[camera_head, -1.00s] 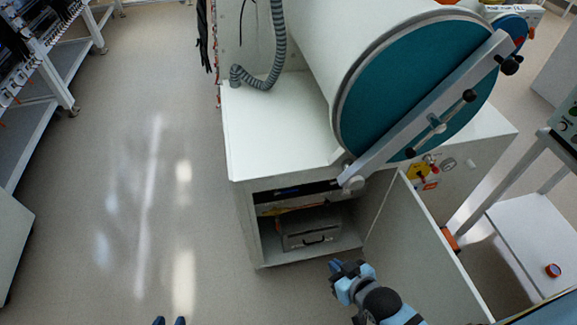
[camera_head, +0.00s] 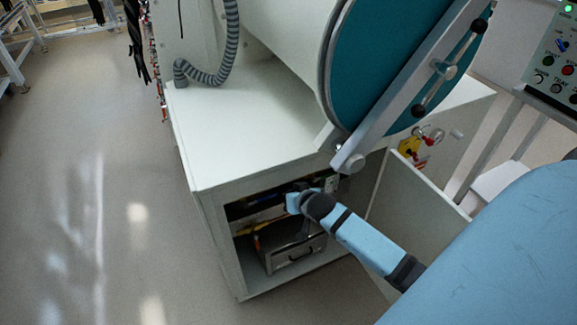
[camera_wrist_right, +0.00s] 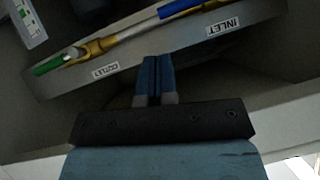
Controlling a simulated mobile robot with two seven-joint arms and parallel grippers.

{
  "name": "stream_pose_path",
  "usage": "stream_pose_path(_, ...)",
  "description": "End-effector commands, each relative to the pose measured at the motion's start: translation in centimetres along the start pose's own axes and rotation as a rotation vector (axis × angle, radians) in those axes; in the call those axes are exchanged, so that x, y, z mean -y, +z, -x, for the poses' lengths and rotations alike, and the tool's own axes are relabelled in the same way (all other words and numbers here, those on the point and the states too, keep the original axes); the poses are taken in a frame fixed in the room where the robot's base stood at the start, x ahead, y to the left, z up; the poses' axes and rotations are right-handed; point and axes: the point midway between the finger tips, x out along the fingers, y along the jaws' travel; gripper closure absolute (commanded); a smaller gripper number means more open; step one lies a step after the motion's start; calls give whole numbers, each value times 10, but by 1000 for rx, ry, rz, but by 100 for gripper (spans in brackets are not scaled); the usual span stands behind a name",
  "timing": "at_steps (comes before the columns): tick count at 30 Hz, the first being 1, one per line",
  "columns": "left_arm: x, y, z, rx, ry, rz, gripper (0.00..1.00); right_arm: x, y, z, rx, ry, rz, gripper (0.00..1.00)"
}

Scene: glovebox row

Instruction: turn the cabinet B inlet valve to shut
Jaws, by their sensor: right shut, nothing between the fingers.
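In the right wrist view a blue valve handle (camera_wrist_right: 185,7) shows at the top edge, partly cut off, beside a white label reading INLET (camera_wrist_right: 222,27). It looks roughly in line with the pipe, though its full angle is hidden. A green handle (camera_wrist_right: 55,63) on a brass fitting lies at left by an OUTLET label (camera_wrist_right: 105,72). My right gripper (camera_wrist_right: 156,72) is shut and empty, below the pipe between the two labels, not visibly touching the blue handle. In the head view my right arm reaches into the open cabinet (camera_head: 215,215). My left gripper is out of view.
A grey case (camera_head: 285,258) sits low in the cabinet. The open door (camera_head: 415,185) stands just right of my arm. The round teal hatch with its bar (camera_head: 385,85) overhangs above. Free floor (camera_head: 60,190) lies at left.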

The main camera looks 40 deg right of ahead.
Motion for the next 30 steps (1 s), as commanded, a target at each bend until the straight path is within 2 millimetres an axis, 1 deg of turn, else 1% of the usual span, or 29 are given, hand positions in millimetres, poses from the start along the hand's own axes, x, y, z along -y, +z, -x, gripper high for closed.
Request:
stream_pose_path(1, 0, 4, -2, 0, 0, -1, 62, 0, 1, -12, -1, 0, 1, 100)
stream_pose_path(6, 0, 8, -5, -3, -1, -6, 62, 0, 1, -42, -1, 0, 1, 100)
stream_pose_path(9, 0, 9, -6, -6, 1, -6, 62, 0, 1, -55, 0, -1, 2, 100)
stream_pose_path(12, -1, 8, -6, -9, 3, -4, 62, 0, 2, -63, 1, 0, 2, 100)
stream_pose_path(15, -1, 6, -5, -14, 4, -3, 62, 0, 1, -67, 0, -1, 2, 100)
stream_pose_path(20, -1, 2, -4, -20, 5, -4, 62, 0, 1, -67, 1, -1, 2, 100)
stream_pose_path(30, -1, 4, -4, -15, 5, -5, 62, 0, 2, -68, 2, -13, -14, 100)
